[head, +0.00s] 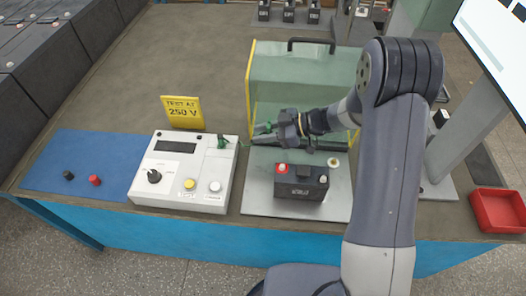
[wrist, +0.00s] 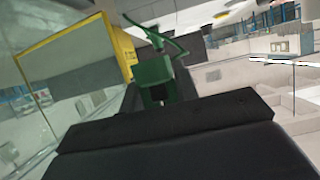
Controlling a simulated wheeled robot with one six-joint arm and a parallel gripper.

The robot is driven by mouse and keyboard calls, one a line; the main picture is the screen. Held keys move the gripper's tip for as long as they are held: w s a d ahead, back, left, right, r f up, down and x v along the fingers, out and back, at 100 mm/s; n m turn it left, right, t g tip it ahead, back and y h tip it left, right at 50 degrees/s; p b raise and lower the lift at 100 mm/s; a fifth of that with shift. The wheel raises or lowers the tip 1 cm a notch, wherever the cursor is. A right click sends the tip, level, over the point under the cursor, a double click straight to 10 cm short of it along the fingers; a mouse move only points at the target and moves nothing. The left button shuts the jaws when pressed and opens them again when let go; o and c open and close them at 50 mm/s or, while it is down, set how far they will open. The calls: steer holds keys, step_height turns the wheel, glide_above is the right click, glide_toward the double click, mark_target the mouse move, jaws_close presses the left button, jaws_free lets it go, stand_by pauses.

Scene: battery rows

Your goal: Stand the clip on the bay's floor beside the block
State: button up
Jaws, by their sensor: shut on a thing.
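A green clip (wrist: 155,75) with a thin green lead sits at the tip of my gripper (wrist: 150,100) in the wrist view. In the head view my gripper (head: 270,130) is shut on this clip (head: 262,128), at the bay's left side near the clear guard. The clip's jaws are too small to make out. The block (head: 300,190), black with a red terminal cap and a pale terminal, stands on the bay's grey floor (head: 262,190), nearer the front than my gripper. The clip appears to be above the floor, apart from the block.
A white tester (head: 180,190) with a knob and buttons stands left of the bay, a green part (head: 222,142) at its back right corner. A yellow-edged clear guard (head: 300,75) is raised behind. A yellow sign (head: 182,112) stands behind the tester. A red tray (head: 498,210) lies right.

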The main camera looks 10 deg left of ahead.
glide_above(264, 160)
steer(key=f, duration=0.7)
steer(key=shift+w+a+f, duration=0.1)
steer(key=shift+w+f, duration=0.1)
steer(key=shift+f, duration=0.15)
steer(key=shift+f+b, duration=0.3)
steer(key=shift+f, duration=0.15)
steer(key=shift+f, duration=0.1)
steer(key=shift+s, duration=0.1)
steer(key=o, duration=1)
steer(key=shift+s+f, duration=0.1)
steer(key=shift+f, duration=0.1)
